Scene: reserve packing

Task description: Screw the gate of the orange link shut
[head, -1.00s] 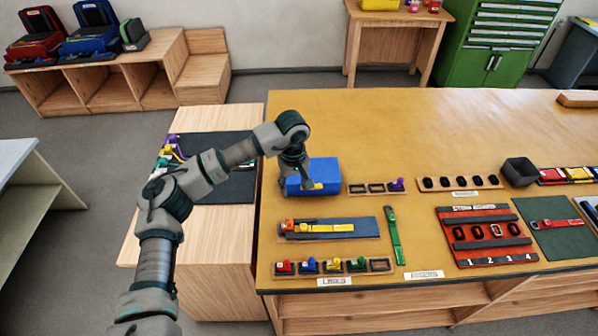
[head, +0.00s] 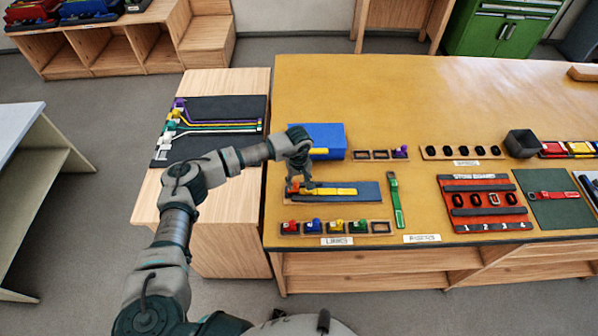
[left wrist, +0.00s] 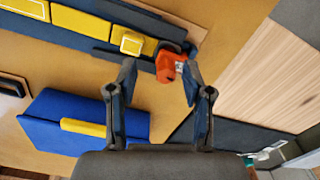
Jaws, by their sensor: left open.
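The orange link (left wrist: 168,66) lies at the end of a yellow strap (left wrist: 95,28) on a dark blue board. In the head view the orange link (head: 292,189) shows at the left end of that board (head: 370,191), partly hidden by my gripper. My left gripper (left wrist: 158,80) is open and empty. In the left wrist view the link lies between and just beyond its fingertips, close to the right one. The head view shows the left gripper (head: 299,183) over the board's left end. I cannot tell whether the gate is screwed shut. My right gripper is in neither view.
A blue box with a yellow handle (head: 329,134) stands just behind the gripper. A row of coloured links (head: 336,227) lies in front, and a green strap (head: 396,200) to the right. A side table (head: 205,85) with coloured straps adjoins on the left.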

